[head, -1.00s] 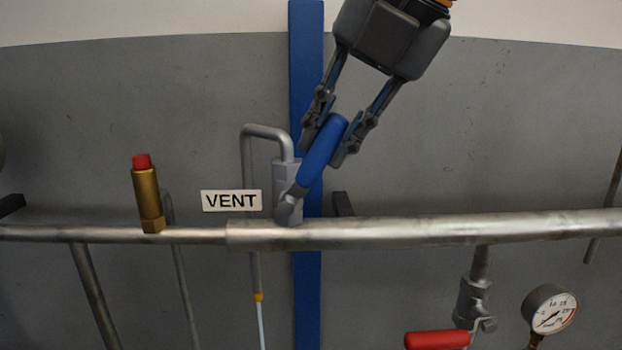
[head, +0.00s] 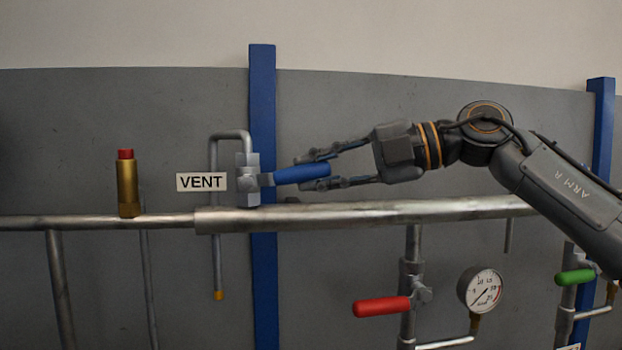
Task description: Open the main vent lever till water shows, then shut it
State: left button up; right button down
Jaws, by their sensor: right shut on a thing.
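The blue vent lever (head: 300,174) sits on a grey valve (head: 248,172) on top of the main pipe and points right, nearly level. My right gripper (head: 318,170) comes in from the right and is shut on the lever's outer end. A white VENT label (head: 201,182) is left of the valve. The thin vent tube (head: 213,160) rises from the valve, bends over and runs down behind the main pipe to an orange tip (head: 218,295). No stream shows below the tip. My left gripper is out of view.
The main pipe (head: 370,213) crosses the view under the lever. A brass fitting with a red cap (head: 126,185) stands at left. Below right are a red lever (head: 382,307), a pressure gauge (head: 482,290) and a green lever (head: 575,277). A blue post (head: 262,110) stands behind the valve.

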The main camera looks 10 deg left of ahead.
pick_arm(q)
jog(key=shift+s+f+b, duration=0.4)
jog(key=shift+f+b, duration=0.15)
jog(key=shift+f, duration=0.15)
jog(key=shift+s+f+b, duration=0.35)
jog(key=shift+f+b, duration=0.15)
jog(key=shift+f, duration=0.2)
pick_arm(e)
jog(key=shift+f+m+y, duration=0.3)
jog(key=shift+f+y, duration=0.7)
jog(key=c, duration=1.2)
grip_release()
jog(key=shift+s+d, duration=0.1)
jog(key=d, duration=0.8)
jog(key=s+d, duration=0.1)
jog(key=d, duration=0.3)
jog(key=shift+s+r, duration=0.1)
jog(key=shift+r, duration=0.3)
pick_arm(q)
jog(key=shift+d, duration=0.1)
